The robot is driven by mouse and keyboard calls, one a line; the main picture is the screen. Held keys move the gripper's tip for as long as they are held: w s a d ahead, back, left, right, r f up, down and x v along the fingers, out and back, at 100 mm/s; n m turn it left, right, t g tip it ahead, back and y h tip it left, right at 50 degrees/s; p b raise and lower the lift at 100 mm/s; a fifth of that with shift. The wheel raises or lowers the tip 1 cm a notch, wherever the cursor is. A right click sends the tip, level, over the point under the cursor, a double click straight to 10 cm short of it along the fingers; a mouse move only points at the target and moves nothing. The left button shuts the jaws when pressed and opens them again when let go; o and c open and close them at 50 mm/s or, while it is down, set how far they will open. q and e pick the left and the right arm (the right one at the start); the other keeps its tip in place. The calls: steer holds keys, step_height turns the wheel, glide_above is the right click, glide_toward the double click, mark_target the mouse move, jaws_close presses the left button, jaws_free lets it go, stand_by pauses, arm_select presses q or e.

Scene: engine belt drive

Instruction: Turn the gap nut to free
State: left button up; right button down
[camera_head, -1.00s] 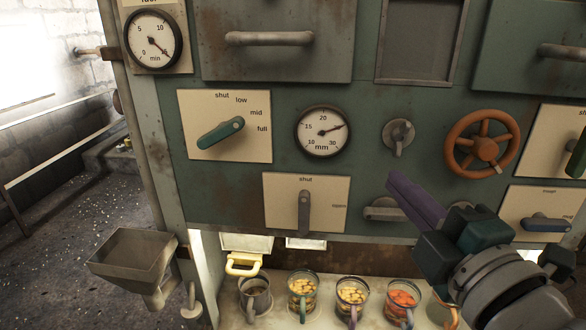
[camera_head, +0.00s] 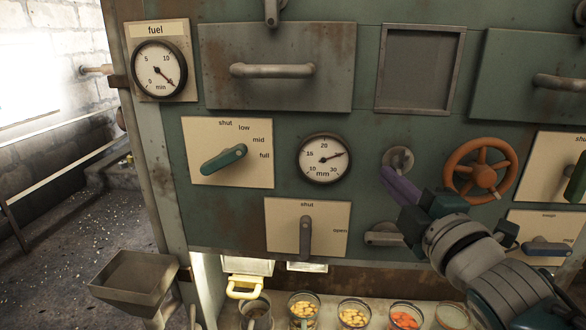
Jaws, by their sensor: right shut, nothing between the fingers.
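No part in view is labelled as the gap nut. A small grey metal fitting (camera_head: 402,157) on the green panel, just right of the mm gauge (camera_head: 324,158), looks most like it. My right gripper (camera_head: 384,172) comes in from the lower right with its purple fingers shut and empty. The fingertips are at the lower left of the fitting and cover part of it. I cannot tell whether they touch it. The mm gauge needle points right and slightly up, between 20 and 30. My left gripper is not in view.
An orange handwheel (camera_head: 480,171) sits close to the right of the fitting. A shut/open lever (camera_head: 306,235) and a grey knob (camera_head: 383,235) are below. A green lever (camera_head: 222,159) is at the left. Several jars stand on the shelf underneath.

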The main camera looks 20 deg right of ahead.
steer(key=shift+d, duration=0.1)
steer(key=shift+s+d+f+n+g+p, duration=0.2)
steer(key=shift+s+d+n+g+p, duration=0.2)
steer(key=shift+n, duration=0.6)
steer(key=shift+w, duration=0.1)
